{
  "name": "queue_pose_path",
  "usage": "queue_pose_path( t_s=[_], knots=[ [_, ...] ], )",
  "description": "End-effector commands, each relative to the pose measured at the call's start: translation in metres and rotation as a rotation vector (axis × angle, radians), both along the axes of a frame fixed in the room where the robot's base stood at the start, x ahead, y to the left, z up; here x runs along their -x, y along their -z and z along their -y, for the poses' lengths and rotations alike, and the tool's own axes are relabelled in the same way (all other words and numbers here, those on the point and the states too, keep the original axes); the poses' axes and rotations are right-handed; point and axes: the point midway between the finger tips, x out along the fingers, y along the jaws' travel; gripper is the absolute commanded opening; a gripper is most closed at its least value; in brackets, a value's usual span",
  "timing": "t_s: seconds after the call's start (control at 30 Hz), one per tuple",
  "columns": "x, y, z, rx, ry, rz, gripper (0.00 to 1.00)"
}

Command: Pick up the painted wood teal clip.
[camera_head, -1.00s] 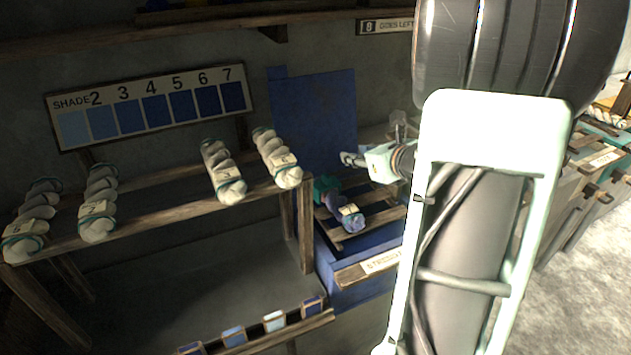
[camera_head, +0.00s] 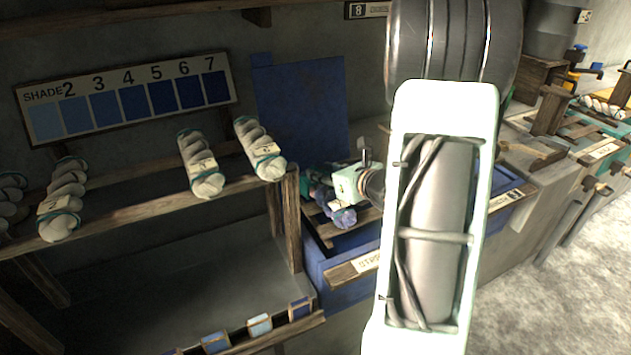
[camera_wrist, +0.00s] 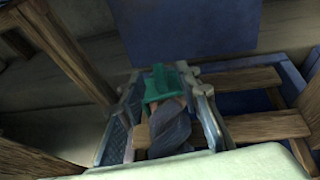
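The teal clip (camera_wrist: 160,84) sits at the far end of a twisted blue-grey skein (camera_wrist: 172,130) in the wrist view. My gripper (camera_wrist: 162,78) is open, with one finger to each side of the clip and skein. The fingertips are close to the clip's sides; whether they touch it I cannot tell. In the head view the clip (camera_head: 308,184) is partly hidden, and my gripper (camera_head: 328,172) is over the slatted wooden rack (camera_head: 322,230) where the skein (camera_head: 341,214) lies.
A blue panel (camera_head: 303,105) stands behind the rack. A wooden post (camera_wrist: 65,45) stands close to the left of my gripper in the wrist view.

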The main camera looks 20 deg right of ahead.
Motion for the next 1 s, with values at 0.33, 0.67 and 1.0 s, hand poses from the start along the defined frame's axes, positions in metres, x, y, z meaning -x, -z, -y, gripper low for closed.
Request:
queue_pose_path(
  t_s=[0.33, 0.67, 1.0],
  knots=[
    [-0.033, 0.011, -0.007, 0.000, 0.000, 0.000, 0.31],
    [-0.033, 0.011, -0.007, 0.000, 0.000, 0.000, 0.14],
    [-0.033, 0.011, -0.007, 0.000, -0.001, 0.000, 0.00]
  ],
)
